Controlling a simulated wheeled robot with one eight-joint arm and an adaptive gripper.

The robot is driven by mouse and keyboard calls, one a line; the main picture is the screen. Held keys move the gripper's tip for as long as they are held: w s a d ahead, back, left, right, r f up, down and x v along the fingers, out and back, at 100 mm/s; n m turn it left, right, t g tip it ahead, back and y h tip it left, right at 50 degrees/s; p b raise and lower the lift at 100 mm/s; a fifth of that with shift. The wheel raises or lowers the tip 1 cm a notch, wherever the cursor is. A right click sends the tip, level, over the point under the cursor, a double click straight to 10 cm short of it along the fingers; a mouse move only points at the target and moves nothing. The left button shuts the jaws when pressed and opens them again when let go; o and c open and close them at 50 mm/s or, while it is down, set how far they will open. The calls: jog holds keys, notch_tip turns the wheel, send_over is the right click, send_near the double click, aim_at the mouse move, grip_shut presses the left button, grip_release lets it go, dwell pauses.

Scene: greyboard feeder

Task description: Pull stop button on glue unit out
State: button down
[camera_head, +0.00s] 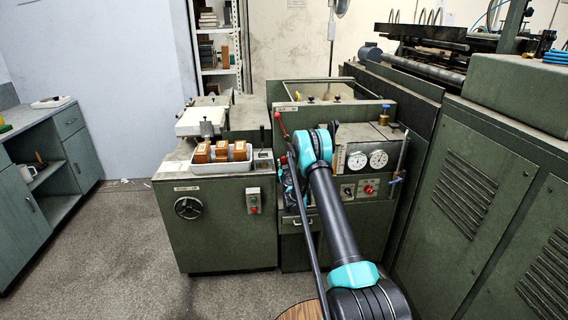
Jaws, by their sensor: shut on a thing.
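The green unit in the middle (316,216) has a front panel with two round gauges. A red button (369,189) shows on its lower panel, clear of my gripper; I cannot tell whether it is the stop button. My gripper (289,182) is at the left part of this unit's front, partly hidden by my arm. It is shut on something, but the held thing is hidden. A small red spot (284,160) shows beside it; what it belongs to is unclear.
A red-handled lever (280,124) rises just above my gripper. The left green cabinet (225,237) has a handwheel (188,208), a green-and-red button box (253,201) and a white tray (222,166) of brown blocks. A large green machine (470,190) bounds the right. The floor (130,250) at left is clear.

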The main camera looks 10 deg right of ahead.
jog(key=c, duration=1.1)
grip_release()
jog(key=shift+s, duration=0.2)
jog(key=shift+o, duration=0.2)
jog(key=shift+s, duration=0.1)
jog(key=s, duration=0.7)
jog(key=shift+s, duration=0.15)
